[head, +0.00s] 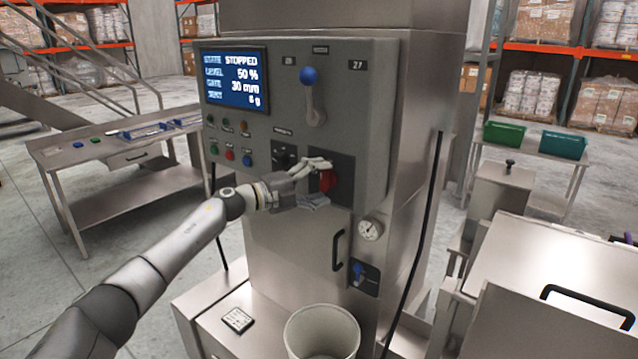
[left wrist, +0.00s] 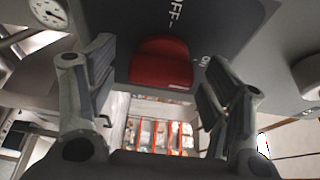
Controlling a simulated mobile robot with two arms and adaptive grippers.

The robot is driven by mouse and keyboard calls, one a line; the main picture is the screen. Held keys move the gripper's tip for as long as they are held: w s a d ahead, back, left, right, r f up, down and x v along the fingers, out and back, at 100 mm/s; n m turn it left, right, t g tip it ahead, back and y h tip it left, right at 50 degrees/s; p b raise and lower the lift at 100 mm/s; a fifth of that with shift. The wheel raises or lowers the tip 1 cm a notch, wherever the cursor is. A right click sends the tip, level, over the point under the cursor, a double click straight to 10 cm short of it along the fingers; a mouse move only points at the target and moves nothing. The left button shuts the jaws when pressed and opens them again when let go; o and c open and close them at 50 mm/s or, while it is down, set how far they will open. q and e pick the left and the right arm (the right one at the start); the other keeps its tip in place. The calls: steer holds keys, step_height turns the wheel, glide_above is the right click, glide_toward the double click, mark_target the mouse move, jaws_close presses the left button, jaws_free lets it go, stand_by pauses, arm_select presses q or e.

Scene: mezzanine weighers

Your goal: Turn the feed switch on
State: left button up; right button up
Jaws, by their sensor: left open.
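The feed switch is a red rotary handle (head: 327,181) on a dark plate at the lower right of the grey control panel (head: 372,130). In the left wrist view the red handle (left wrist: 161,62) sits between and just beyond my fingers, with "OFF" and "ON" lettering on the dark plate. My left gripper (head: 318,180) is open around the handle in the head view; contact cannot be made out. The left wrist view shows both fingers (left wrist: 158,95) apart. The screen (head: 234,80) reads STATE STOPPED, LEVEL 50 %. My right gripper is not in view.
A blue-knobbed lever (head: 309,77) is above the switch, and small coloured buttons (head: 230,155) are to its left. A door handle (head: 338,250), a gauge (head: 370,229) and a blue valve (head: 358,268) are below. A pale bucket (head: 322,312) stands at the front.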

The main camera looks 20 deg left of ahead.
arm_select(q)
steer(key=v, duration=1.2)
